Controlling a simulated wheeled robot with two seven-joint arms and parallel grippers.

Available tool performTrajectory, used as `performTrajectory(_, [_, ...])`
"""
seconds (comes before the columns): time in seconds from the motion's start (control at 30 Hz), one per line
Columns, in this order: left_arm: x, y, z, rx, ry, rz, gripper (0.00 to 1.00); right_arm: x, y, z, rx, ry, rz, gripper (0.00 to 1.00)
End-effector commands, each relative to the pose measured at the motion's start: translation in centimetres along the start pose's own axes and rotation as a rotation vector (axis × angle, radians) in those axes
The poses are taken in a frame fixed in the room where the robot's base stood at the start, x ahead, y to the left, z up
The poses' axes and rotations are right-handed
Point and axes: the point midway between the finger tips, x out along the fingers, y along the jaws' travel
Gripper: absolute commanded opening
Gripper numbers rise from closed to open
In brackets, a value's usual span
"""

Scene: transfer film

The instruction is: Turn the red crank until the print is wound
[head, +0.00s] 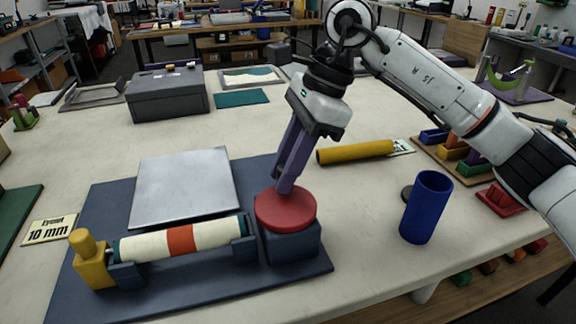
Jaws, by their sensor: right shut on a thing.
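The red crank (286,212) is a round red knob on a dark blue block (293,246) at the right end of the dark blue base board (110,308). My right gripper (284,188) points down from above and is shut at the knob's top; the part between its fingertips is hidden. The print (205,237) is a cream roll with an orange-red band, lying level between the dark blue supports left of the crank. A yellow knob piece (90,262) stands at the roll's left end. My left gripper is not in view.
A grey plate (183,187) lies on the board behind the roll. A blue cup (427,207) and a yellow tube (355,152) are to the right. A card reading "10 mm" (50,230) lies at left. A grey box (167,96) stands behind. The table's middle is mostly clear.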

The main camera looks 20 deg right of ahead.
Motion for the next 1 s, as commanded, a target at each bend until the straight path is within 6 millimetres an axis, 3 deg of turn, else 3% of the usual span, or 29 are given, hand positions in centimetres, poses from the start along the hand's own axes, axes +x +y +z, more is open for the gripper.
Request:
performTrajectory(0.5, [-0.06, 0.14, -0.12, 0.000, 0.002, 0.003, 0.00, -0.08, -0.08, 0.10, -0.020, 0.000, 0.005, 0.00])
performTrajectory(0.53, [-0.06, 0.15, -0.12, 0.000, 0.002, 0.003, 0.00, -0.08, -0.08, 0.10, -0.020, 0.001, 0.005, 0.24])
performTrajectory(0.63, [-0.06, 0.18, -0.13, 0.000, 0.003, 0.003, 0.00, -0.07, -0.07, 0.09, -0.019, 0.000, 0.005, 0.41])
performTrajectory(1.0, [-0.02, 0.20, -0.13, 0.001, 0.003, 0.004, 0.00, -0.47, -0.08, 0.07, -0.019, 0.000, 0.005, 0.41])
